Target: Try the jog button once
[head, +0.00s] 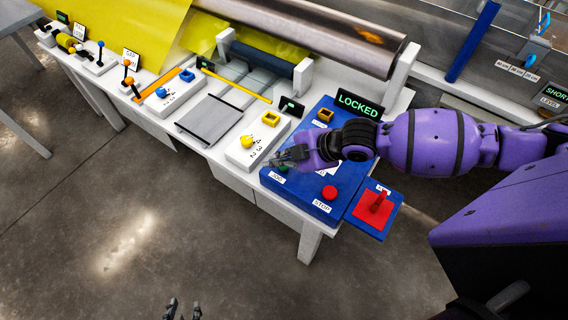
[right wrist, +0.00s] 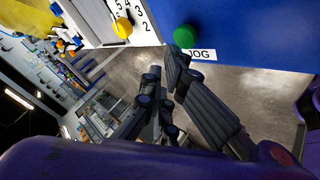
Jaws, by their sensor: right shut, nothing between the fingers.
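The green jog button (head: 283,169) sits on the blue control panel (head: 300,185) above a white JOG label. It also shows in the right wrist view (right wrist: 185,36), with the label beside it. My right gripper (head: 274,160) is shut and empty, its fingertips right by the jog button. In the right wrist view my right gripper (right wrist: 164,66) has a fingertip just below the button; I cannot tell whether it touches. My left gripper (head: 183,308) is open and empty at the bottom edge of the head view, far from the panel.
A red STOP button (head: 329,193) stands on the same panel. A red lever (head: 378,202) is on a blue plate at the right. A display reads LOCKED (head: 358,105). A white box with a yellow knob (head: 246,142) is just left. Rollers and yellow sheet lie behind.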

